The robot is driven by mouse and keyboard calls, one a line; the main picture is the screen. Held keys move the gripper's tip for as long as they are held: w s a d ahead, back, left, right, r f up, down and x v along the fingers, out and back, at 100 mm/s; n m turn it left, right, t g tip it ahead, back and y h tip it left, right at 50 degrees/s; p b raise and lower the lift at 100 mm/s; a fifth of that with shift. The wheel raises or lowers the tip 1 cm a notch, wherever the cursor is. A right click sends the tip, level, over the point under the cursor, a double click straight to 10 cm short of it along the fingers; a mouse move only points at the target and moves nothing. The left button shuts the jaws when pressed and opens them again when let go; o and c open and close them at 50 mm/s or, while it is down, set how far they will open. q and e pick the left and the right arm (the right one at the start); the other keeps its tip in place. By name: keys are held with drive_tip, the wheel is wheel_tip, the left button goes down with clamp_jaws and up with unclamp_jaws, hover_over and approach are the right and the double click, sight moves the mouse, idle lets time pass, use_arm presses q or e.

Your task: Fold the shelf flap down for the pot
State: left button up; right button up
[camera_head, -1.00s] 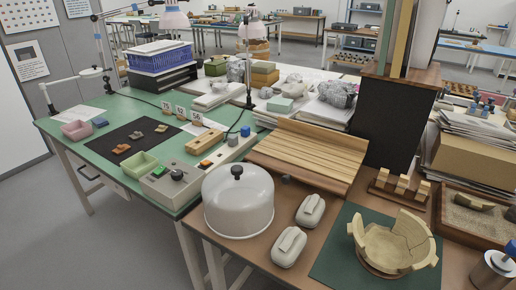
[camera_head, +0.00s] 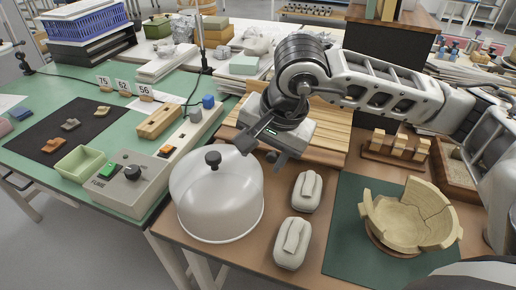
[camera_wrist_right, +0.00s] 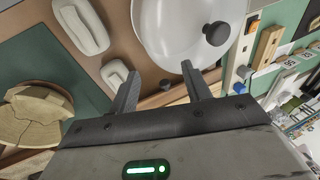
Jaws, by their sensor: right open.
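The slatted wooden shelf flap (camera_head: 331,133) lies on the brown table behind the white dome; my right arm covers much of it, and its exact angle is hard to tell. My right gripper (camera_head: 262,152) is open and empty above the flap's front left part, fingers pointing down toward the front. In the right wrist view the open fingers (camera_wrist_right: 160,73) stand either side of a small dark knob (camera_wrist_right: 165,85) at the flap's front edge, apart from it. The cracked tan pot (camera_head: 408,216) stands on a dark green mat (camera_head: 345,240) at the right. My left gripper is out of view.
The white dome with a black knob (camera_head: 217,200) stands close in front of my right gripper. Two pale oblong blocks (camera_head: 306,191) (camera_head: 292,243) lie beside it. A wooden rack of blocks (camera_head: 397,147) is behind the pot. A grey control box (camera_head: 128,183) sits on the green table.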

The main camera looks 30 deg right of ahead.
drive_tip(key=w+d+r+t+h, duration=0.1)
drive_tip(key=w+d+r+h, duration=0.2)
drive_tip(key=d, duration=0.2)
approach(272, 157)
drive_tip(key=x, duration=0.9)
drive_tip(key=shift+c, duration=0.2)
